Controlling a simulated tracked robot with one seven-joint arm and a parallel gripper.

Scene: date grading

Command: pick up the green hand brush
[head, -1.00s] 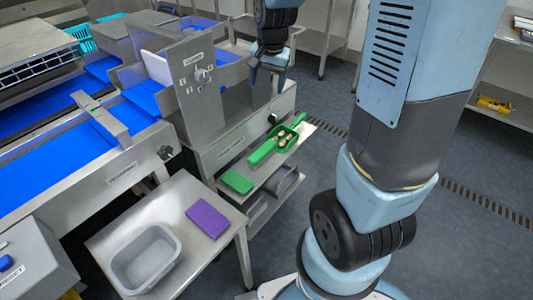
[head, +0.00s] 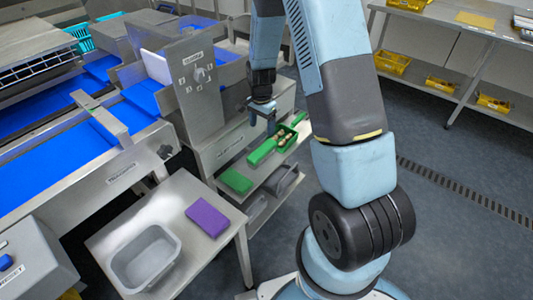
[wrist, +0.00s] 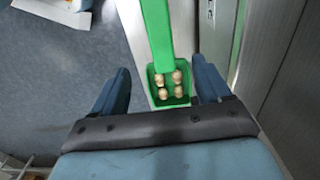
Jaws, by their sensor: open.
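A green long-handled thing (head: 262,152) lies on the steel shelf below the machine front. I cannot tell whether these are brush tufts or loose pieces. My gripper (head: 262,118) is open, above the head and handle end. In the wrist view its two fingers (wrist: 160,70) stand apart on either side, with nothing between them at finger level that I can see touched.
A steel table (head: 175,203) in front bears a purple block (head: 207,217) and a grey tub (head: 146,258). The machine panel (head: 202,95) rises close behind. Open floor lies to the right.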

